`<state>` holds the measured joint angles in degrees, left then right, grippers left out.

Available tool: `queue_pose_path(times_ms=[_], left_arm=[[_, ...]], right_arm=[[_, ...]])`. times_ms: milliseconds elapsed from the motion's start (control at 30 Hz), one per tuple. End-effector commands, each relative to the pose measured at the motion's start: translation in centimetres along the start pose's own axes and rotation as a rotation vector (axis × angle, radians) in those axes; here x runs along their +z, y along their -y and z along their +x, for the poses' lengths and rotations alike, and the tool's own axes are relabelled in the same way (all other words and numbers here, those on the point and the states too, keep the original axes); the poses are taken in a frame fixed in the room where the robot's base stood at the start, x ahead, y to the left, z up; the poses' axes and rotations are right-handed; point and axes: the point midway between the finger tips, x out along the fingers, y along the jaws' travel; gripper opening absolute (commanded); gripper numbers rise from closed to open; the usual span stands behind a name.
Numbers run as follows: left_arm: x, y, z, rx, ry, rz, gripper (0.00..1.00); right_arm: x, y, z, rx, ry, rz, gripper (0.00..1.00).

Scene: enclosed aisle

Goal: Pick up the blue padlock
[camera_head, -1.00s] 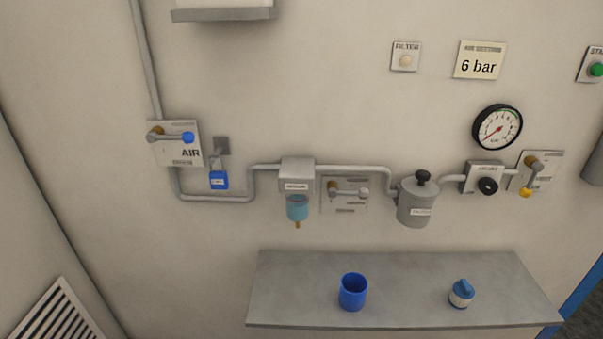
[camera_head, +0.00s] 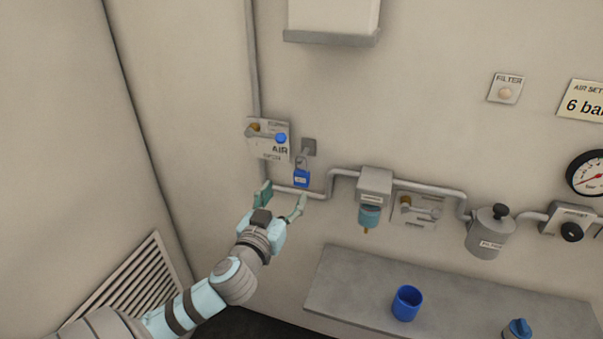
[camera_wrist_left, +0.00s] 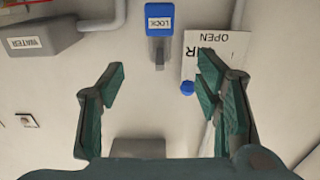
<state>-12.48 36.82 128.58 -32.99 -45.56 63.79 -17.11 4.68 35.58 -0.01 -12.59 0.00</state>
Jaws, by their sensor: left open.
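The blue padlock (camera_head: 301,178) hangs by its shackle from a grey wall bracket (camera_head: 308,146), just right of the AIR valve plate (camera_head: 268,140). My left gripper (camera_head: 284,194) is open and empty, below and slightly left of the padlock in the head view. In the left wrist view the padlock (camera_wrist_left: 159,17) shows at the top, beyond and between the spread fingers (camera_wrist_left: 160,82), with a "LOCK" label; that picture appears upside down. The fingers do not touch it. My right gripper is not in view.
A pipe (camera_head: 345,172) runs along the wall beside and below the padlock to a filter bowl (camera_head: 369,216). A grey shelf (camera_head: 345,282) with a blue cup (camera_head: 407,303) and a blue-topped container (camera_head: 517,331) is lower right. A vent grille (camera_head: 135,290) is at left.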

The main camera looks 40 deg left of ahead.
Motion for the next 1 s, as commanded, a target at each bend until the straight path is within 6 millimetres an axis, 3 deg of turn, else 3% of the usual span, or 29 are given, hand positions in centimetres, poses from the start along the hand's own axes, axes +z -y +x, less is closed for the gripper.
queue_pose_path(times_ms=[200, 367, 533, 800, 1000], left_arm=[[0.0, 0.0, 5.5, -0.003, 0.002, -0.002, 0.58], [0.0, 0.0, 7.6, -0.002, 0.003, -0.001, 0.58], [-0.1, -0.1, 10.9, -0.002, 0.004, -0.002, 0.58], [0.1, -0.1, 12.0, 0.001, 0.004, 0.001, 0.58], [0.1, -0.1, 11.9, 0.001, 0.004, 0.001, 0.28]], right_arm=[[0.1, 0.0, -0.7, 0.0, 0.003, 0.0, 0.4], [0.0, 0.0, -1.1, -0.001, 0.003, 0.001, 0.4], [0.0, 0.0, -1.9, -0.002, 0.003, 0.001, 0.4], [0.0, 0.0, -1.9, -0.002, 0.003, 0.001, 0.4], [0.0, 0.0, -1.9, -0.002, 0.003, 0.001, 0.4]])
